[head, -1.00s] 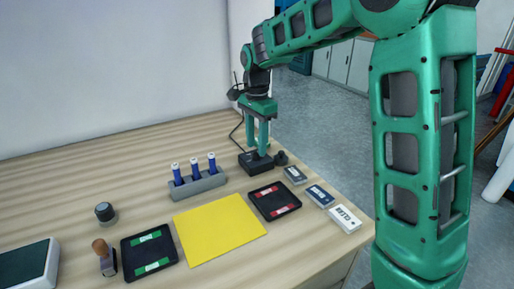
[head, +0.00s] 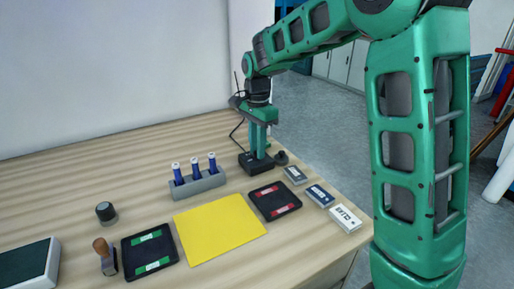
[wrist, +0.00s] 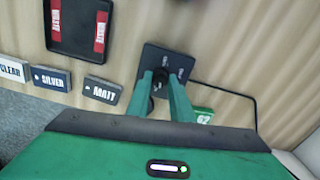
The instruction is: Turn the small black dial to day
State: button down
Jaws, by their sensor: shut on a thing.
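The small black dial (wrist: 160,77) sits on a dark box (head: 249,169) near the back right of the table. The box (wrist: 178,60) also shows in the wrist view, with small white markings too blurred to read. My gripper (head: 259,155) points down over the box. In the wrist view its two green fingers (wrist: 163,84) are on either side of the dial, shut on it. The fingers hide part of the dial, and I cannot tell which marking it points to.
Beside the box lie a round black thing (head: 281,158) and small blocks labelled MATT (wrist: 102,90), SILVER (wrist: 50,78) and CLEAR (head: 345,218). A black tray with red labels (head: 262,207), a yellow sheet (head: 218,228) and a grey rack of blue tubes (head: 198,186) stand nearer. A cable runs behind.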

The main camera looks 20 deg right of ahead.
jog(key=shift+w+r, duration=0.1)
jog(key=shift+w, duration=0.05)
jog(key=n, duration=0.4)
jog(key=shift+w+n, duration=0.1)
jog(key=shift+n, duration=0.2)
jog(key=n, duration=0.5)
jog(key=shift+r+n, duration=0.1)
jog(key=shift+n, duration=0.2)
jog(key=n, duration=0.4)
jog(key=shift+a, duration=0.1)
jog(key=n, duration=0.5)
